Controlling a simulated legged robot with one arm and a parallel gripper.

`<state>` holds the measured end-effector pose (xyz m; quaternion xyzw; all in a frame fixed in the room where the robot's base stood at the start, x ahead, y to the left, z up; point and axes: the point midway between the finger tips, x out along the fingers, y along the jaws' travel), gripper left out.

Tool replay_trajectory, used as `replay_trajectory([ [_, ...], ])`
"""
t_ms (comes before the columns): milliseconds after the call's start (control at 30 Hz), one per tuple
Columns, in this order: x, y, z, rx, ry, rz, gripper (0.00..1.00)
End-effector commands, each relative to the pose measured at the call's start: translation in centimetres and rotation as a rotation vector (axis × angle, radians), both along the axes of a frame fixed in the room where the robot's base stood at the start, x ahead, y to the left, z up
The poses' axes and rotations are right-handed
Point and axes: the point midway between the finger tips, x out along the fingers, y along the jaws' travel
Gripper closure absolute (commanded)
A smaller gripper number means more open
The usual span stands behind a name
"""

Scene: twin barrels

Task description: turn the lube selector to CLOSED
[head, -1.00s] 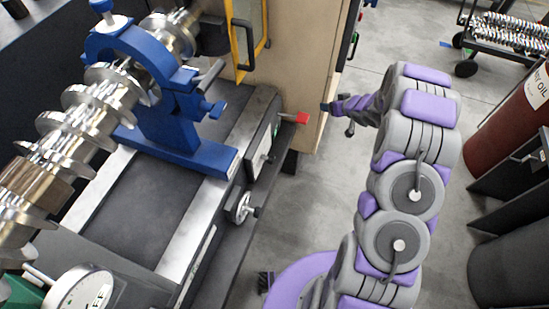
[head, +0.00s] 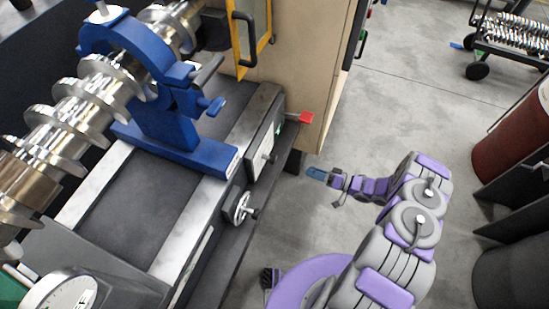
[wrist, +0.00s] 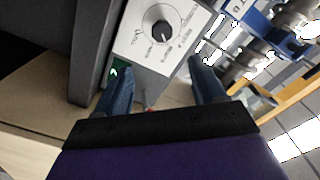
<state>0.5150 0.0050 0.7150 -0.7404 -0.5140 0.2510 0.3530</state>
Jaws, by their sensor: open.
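In the wrist view, a round black knob (wrist: 160,33) sits on a pale plate (wrist: 134,48) with small printed labels around it. It appears to be the lube selector; I cannot read the labels or its setting surely. In the head view, the pale plate (head: 262,141) is on the side of the machine bed, with a small knob (head: 268,157) at its edge. My gripper (head: 316,173) is to the right of the plate, apart from it. In the wrist view, the two blue fingers of my gripper (wrist: 160,86) are spread and empty, with the knob beyond them.
A red-ended lever (head: 300,118) sticks out above the plate. A handwheel (head: 241,208) is lower on the bed's side. A wooden cabinet (head: 305,75) stands behind. A dark red barrel (head: 515,135) is at the right. Grey floor (head: 400,110) is open between.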

Motion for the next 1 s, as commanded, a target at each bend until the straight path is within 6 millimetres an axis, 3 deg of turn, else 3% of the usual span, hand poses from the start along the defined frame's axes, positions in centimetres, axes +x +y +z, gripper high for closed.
replay_trajectory([
  [267, 0.4, 2.4, -0.1, 0.015, 0.003, 0.010, 0.31],
  [800, 4.0, 12.3, -0.2, 0.013, 0.003, 0.010, 0.31],
  [1000, 5.1, 15.0, -0.1, 0.013, 0.002, 0.008, 0.31],
])
